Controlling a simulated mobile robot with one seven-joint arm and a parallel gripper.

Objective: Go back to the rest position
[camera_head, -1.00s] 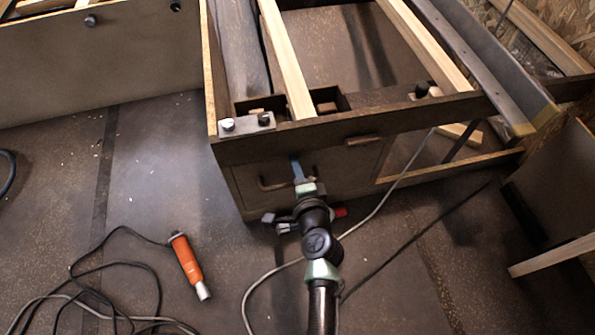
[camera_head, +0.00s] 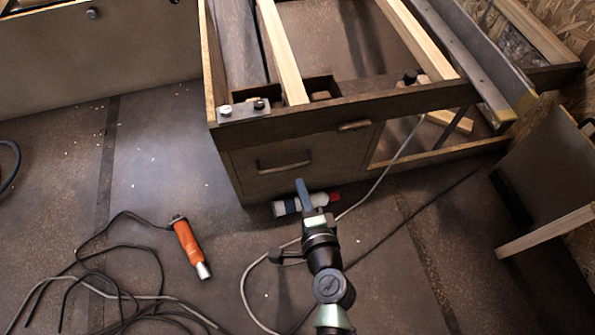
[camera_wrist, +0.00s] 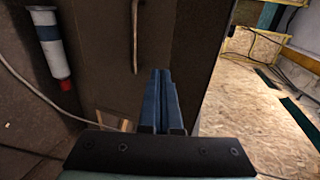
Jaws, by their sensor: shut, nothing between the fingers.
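My gripper (camera_head: 302,190) is in front of the dark wooden cabinet, below and right of the handle (camera_head: 284,163) on its lower front. Its blue fingers are together with nothing between them. In the wrist view the shut fingers (camera_wrist: 161,100) point at the brown cabinet front (camera_wrist: 110,50), near its right edge. The handle (camera_wrist: 135,35) there is just left of the fingertips. Whether the fingertips touch the cabinet cannot be told, but in the head view they look clear of the handle.
A white and blue cylinder with a red end (camera_head: 290,206) lies at the cabinet's foot; the wrist view shows it (camera_wrist: 50,45) too. An orange tool (camera_head: 188,245) and black cables (camera_head: 105,270) lie on the floor at left. A pale cable (camera_head: 250,275) runs past my arm.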

